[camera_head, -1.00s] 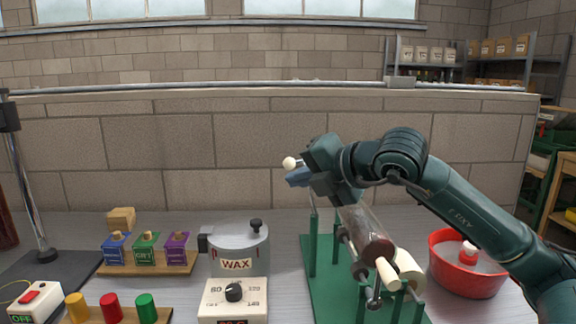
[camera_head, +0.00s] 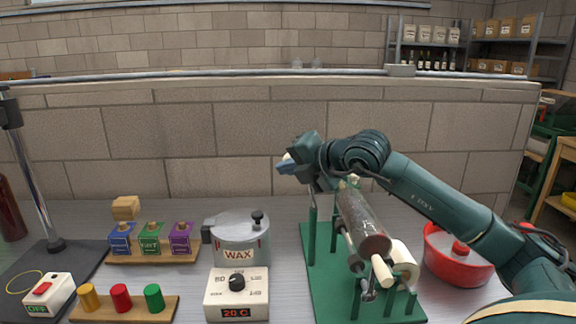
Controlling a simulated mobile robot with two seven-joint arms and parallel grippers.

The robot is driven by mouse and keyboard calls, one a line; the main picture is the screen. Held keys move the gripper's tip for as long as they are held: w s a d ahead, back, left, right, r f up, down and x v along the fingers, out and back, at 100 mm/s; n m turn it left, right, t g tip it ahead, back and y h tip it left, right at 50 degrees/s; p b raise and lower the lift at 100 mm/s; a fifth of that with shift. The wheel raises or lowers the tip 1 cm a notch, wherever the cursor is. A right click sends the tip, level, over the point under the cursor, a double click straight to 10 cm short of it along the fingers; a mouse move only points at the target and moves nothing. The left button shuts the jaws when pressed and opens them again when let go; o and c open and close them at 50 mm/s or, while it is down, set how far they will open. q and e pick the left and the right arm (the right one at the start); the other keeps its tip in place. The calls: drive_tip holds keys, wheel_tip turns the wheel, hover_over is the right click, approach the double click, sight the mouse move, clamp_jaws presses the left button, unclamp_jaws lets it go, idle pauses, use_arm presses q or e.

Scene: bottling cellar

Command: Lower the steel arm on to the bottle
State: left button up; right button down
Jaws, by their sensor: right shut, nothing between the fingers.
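A bottle (camera_head: 362,222) lies tilted on the green stand (camera_head: 322,290), its pale neck end toward me; a cream roll (camera_head: 402,258) is beside that end. My right gripper (camera_head: 286,165) is shut and empty, above the far left of the stand, higher than the bottle. A small pale knob (camera_head: 288,155) shows just behind its fingers, mostly hidden. I cannot tell whether the fingers touch it. The steel arm cannot be made out clearly; my gripper and wrist cover that area. My left gripper is not in view.
A wax pot (camera_head: 239,240) with a dial box (camera_head: 236,300) stands left of the stand. A red basin (camera_head: 455,262) is under my right forearm. Coloured blocks (camera_head: 150,240), coloured pegs (camera_head: 121,297) and a switch box (camera_head: 47,295) are on the left. A low brick wall closes the back.

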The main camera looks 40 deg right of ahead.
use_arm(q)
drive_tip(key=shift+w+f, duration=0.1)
